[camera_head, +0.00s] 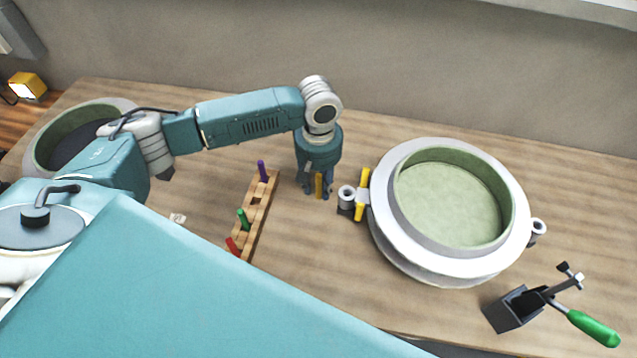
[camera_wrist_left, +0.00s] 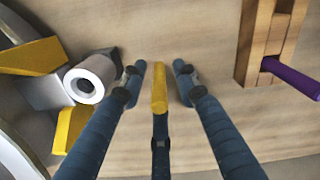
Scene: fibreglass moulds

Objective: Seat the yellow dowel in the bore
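The yellow dowel (camera_head: 319,184) is upright between the fingers of my left gripper (camera_head: 318,190). The wrist view shows the yellow dowel (camera_wrist_left: 158,88) between the left gripper's fingers (camera_wrist_left: 160,85), against the middle one; gaps show beside the two outer fingers. It is clear of the rack, and I take it as held. The bore is in a pale metal sleeve (camera_head: 346,193) on the left side of the white ring mould (camera_head: 385,222), just right of the gripper. The sleeve (camera_wrist_left: 92,78) shows its dark open hole at left in the wrist view. My right gripper is not in view.
A wooden rack (camera_head: 257,212) left of the gripper holds purple, green and red dowels. Yellow clamp parts (camera_head: 362,190) stand beside the sleeve. A second sleeve (camera_head: 538,228) is on the mould's right side. A dark box (camera_head: 512,308) and a green-handled tool (camera_head: 592,328) are at lower right.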

